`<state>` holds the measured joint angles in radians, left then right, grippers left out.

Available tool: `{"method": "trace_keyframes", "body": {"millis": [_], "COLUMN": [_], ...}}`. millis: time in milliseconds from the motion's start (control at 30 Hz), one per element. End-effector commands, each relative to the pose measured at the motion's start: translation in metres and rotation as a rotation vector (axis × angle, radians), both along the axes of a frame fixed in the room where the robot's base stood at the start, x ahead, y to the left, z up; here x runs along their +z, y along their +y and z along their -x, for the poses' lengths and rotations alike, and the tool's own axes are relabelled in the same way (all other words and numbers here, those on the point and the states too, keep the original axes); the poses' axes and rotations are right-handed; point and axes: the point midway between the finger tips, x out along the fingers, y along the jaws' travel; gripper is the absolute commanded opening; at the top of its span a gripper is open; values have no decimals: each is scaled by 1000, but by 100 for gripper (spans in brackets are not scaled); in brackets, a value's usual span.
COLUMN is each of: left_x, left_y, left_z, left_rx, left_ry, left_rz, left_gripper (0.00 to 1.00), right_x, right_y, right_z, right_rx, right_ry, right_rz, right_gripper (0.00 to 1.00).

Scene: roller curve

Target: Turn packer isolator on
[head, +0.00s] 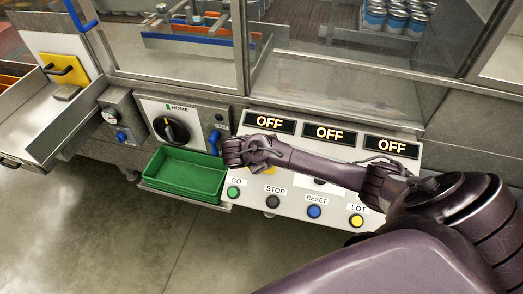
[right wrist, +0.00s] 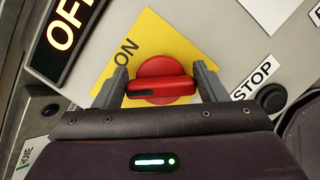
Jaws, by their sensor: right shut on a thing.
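The isolator is a red rotary handle (right wrist: 165,86) on a yellow plate (right wrist: 145,35) in the right wrist view. Its bar lies across the picture, with a dark mark on its left part. The word ON shows on the plate to the upper left of the handle. My right gripper (right wrist: 162,74) is shut on the handle, one finger at each end of the bar. In the head view my right gripper (head: 240,152) hides the handle, and only a bit of yellow shows beneath it. The lit sign (head: 268,123) above it reads OFF. My left gripper is not in view.
Two more signs (head: 329,134) also read OFF. GO (head: 233,192), STOP (head: 272,201), RESET (head: 314,212) and LOT (head: 356,221) buttons line the panel below my right arm. A green tray (head: 185,176) and a black HOME knob (head: 171,130) are to the left.

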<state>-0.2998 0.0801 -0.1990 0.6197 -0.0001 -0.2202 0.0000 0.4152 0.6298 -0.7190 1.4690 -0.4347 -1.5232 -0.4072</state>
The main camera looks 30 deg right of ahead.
Motion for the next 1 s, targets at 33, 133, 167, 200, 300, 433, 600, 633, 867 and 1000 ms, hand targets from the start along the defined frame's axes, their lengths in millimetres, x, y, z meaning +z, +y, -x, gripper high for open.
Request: {"method": "trace_keyframes", "body": {"millis": [33, 133, 167, 200, 300, 433, 600, 633, 867, 1000], "left_x": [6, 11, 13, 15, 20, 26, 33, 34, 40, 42], "left_y": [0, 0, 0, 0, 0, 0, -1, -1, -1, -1], "left_z": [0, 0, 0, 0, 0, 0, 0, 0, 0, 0], "left_rx": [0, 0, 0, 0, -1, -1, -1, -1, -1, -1], "left_ry": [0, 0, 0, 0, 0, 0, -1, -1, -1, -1], "left_rz": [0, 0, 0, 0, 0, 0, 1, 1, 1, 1], "left_gripper": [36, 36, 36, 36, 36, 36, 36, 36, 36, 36], "right_x": [2, 2, 2, 1, 1, 1, -1, -1, -2, -2], "right_y": [1, 1, 1, 1, 2, 2, 3, 3, 3, 3], "right_z": [1, 2, 2, 2, 3, 3, 4, 4, 5, 4], "right_rx": [-40, -123, -147, -181, -263, -362, -477, -494, -599, -634], "right_ry": [-16, -52, -62, -76, -113, -157, -207, -215, -262, -278], "right_rz": [-17, -48, -57, -70, -101, -138, -181, -187, -225, -238], "right_gripper": [43, 43, 43, 43, 43, 43, 43, 43, 43, 43]}}
